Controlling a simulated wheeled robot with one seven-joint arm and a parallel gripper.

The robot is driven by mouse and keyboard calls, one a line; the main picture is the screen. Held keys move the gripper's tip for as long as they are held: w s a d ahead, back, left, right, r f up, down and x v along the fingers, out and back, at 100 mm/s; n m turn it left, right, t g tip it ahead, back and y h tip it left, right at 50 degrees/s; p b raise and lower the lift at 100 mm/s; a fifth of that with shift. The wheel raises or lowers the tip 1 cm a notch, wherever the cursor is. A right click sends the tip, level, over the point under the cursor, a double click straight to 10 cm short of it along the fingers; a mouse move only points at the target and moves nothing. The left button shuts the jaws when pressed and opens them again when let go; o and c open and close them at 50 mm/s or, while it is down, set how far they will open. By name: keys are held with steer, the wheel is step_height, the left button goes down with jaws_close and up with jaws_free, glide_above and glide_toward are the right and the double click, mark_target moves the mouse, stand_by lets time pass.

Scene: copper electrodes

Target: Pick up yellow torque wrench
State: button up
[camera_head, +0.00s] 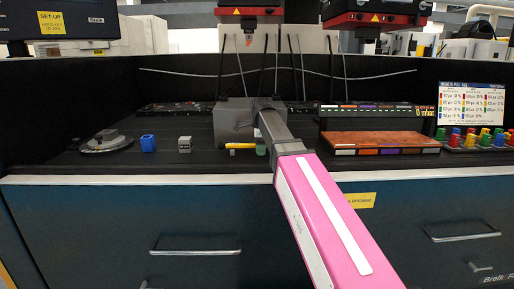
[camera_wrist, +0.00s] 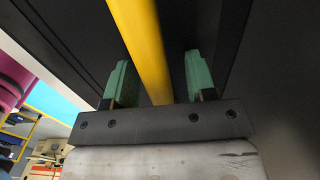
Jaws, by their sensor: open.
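The yellow torque wrench (camera_wrist: 145,40) shows in the wrist view as a long yellow bar between the two green fingers of my gripper (camera_wrist: 157,62). Dark gaps show on both sides of the bar, so the fingers stand apart from it. In the head view a short yellow piece of the wrench (camera_head: 243,146) shows on the black bench, in front of a grey block. My gripper (camera_head: 261,149) is there too, mostly hidden by my arm. The wrench's ends are not clear in either view.
A grey block (camera_head: 231,125) stands close behind the wrench. A reddish-brown slab (camera_head: 378,140) and several coloured knobs (camera_head: 484,140) are to the right.

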jaws_close()
steer(key=shift+r, duration=0.65)
step_height(320, 180, up, 3)
steer(key=shift+w+f, duration=0.1)
steer(key=s+a+r, duration=0.2)
steer(key=a+r, duration=0.5)
steer(key=a, duration=0.4)
steer(key=shift+a, duration=0.25)
steer(key=shift+s, duration=0.1)
steer(key=c, duration=0.6)
jaws_free()
jaws_close()
